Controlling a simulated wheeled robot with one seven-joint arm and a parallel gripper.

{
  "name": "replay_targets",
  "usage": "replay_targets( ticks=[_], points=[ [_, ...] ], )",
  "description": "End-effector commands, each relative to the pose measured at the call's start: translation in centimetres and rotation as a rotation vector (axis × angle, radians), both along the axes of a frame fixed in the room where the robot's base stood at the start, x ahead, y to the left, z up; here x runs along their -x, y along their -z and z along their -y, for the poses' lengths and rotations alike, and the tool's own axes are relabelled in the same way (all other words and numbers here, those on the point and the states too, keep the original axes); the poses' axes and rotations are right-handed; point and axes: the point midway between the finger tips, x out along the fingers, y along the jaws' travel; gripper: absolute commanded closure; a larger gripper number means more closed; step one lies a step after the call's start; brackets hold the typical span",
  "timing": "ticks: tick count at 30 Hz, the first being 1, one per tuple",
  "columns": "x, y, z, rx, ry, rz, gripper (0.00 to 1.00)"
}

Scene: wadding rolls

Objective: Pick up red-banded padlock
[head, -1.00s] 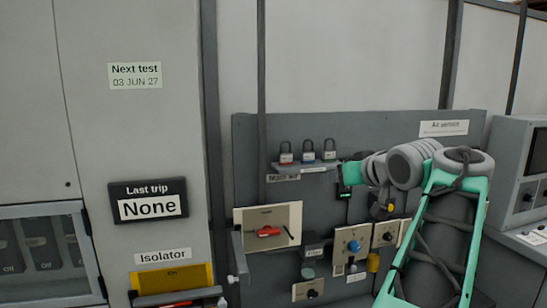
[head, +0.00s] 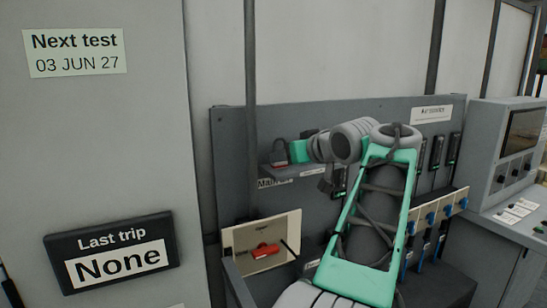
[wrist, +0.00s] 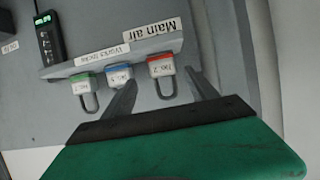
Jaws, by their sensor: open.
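The red-banded padlock (head: 280,158) stands on a small shelf (head: 277,172) on the grey panel, at its left end in the head view. In the wrist view the red-banded padlock (wrist: 161,68) appears upside down, its shackle pointing down the picture. My gripper (wrist: 160,80) is open, with one finger on each side of this padlock and no clear contact. The blue-banded padlock (wrist: 118,76) and green-banded padlock (wrist: 85,83) stand beside it. The left finger partly overlaps the blue one. In the head view my gripper's green body (head: 299,151) hides those two.
A "Main air" label (wrist: 152,35) is on the shelf's front. A red-handled switch (head: 265,250) sits below the shelf. A row of blue valves (head: 430,217) is to the right, and a console (head: 510,150) stands at the far right. Pale wall is open above the panel.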

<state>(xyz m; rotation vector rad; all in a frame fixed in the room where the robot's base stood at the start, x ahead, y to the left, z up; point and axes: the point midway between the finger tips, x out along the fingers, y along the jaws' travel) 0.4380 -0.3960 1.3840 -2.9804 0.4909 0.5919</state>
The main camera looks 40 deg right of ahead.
Motion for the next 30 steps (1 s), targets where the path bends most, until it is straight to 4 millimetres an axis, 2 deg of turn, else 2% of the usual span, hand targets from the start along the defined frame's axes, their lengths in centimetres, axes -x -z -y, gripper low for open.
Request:
replay_targets(
  ticks=[9, 17, 30],
  points=[
    [-4.8, 1.8, 1.0, -0.001, -0.003, -0.001, 0.33],
    [-5.2, 2.3, 1.4, 0.001, 0.003, 0.0, 0.33],
    [-5.1, 2.3, 1.4, 0.001, 0.004, 0.0, 0.67]
  ],
)
